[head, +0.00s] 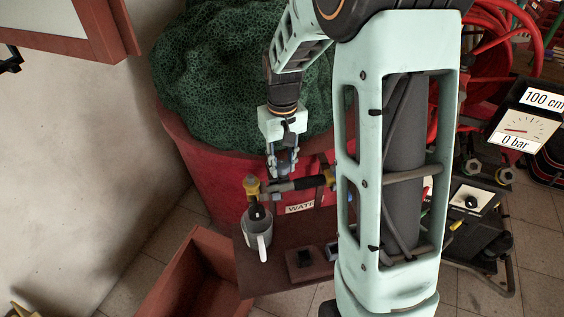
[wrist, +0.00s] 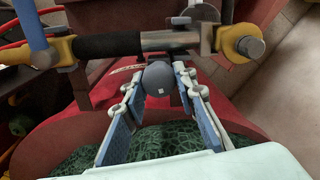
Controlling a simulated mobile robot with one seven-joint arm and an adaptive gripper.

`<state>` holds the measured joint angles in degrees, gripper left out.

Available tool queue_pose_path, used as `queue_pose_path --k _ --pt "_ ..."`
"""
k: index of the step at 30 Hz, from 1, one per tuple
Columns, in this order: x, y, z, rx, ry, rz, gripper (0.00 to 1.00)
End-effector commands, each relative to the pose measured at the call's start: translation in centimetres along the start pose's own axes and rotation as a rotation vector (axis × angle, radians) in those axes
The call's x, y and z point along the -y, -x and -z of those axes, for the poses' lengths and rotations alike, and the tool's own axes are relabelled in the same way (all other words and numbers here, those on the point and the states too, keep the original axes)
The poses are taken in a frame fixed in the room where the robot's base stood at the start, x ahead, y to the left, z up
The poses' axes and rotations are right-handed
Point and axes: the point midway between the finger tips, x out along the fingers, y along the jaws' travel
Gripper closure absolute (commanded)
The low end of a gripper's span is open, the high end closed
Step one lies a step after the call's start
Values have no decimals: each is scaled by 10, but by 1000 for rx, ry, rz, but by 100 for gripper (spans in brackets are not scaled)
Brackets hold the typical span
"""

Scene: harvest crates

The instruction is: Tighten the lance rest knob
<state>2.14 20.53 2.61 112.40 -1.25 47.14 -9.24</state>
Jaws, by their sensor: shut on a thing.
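The lance rest knob (wrist: 158,79) is a round dark grey ball with a small white mark. In the wrist view my gripper (wrist: 157,74) is shut on it, a finger on each side. In the head view my gripper (head: 283,170) points down at the lance, and I cannot make out the knob there. The lance (wrist: 110,46) has a black grip, a bare metal pipe and yellow fittings at its ends. It lies crosswise just beyond the knob and also shows in the head view (head: 300,184). How tight the knob is cannot be seen.
A red tub (head: 195,150) with green netting (head: 215,75) stands behind. A gauge sign (head: 522,118) reads 0 bar, near red hoses (head: 500,30). A reddish crate (head: 185,275) is on the floor.

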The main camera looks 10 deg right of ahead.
Motion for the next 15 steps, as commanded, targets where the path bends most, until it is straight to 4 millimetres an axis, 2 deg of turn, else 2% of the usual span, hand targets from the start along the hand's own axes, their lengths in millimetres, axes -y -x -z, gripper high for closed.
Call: queue_pose_path --k 15 --pt "-2 2 0 -2 -480 0 98"
